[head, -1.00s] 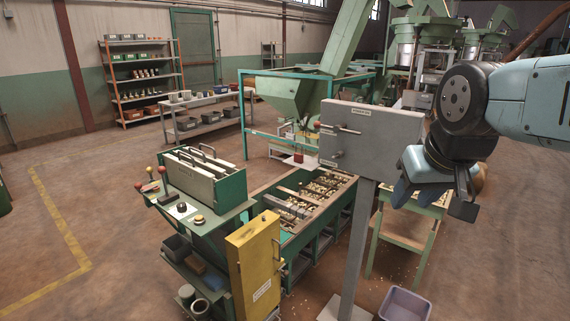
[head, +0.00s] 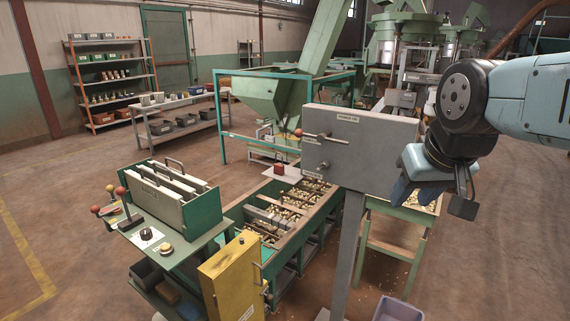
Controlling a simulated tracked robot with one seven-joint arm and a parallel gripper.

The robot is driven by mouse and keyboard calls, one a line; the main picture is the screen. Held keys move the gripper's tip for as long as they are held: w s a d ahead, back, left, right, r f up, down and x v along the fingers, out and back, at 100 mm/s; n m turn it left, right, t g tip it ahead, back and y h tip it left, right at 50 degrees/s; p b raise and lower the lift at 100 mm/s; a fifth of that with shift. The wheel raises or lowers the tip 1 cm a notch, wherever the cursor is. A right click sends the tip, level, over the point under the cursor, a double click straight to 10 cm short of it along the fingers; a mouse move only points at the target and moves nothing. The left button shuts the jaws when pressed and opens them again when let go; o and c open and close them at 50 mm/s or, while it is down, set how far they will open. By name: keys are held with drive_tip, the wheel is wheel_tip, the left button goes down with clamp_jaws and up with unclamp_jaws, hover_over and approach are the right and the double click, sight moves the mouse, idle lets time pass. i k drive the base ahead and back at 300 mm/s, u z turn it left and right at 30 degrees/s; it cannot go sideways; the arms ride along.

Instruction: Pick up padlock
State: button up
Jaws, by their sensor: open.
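I cannot make out a padlock for sure. A small red object (head: 280,168), possibly the padlock, sits on a pale plate at the far end of the sorting bench, left of the grey panel box. It is too small to show a shackle clearly. My gripper (head: 432,196) hangs at the right, in front of the grey panel box's right edge in the picture. Its fingers are apart and nothing shows between them. It is well apart from the red object.
The grey panel box (head: 362,150) on its post stands between my gripper and the sorting bench (head: 300,232). A yellow cabinet (head: 230,280) and a green console (head: 205,212) with levers stand at front left. A lilac bin (head: 398,309) is on the floor. Open floor lies at left.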

sight(279, 169)
drive_tip(key=i, duration=1.05)
drive_tip(key=u, duration=0.1)
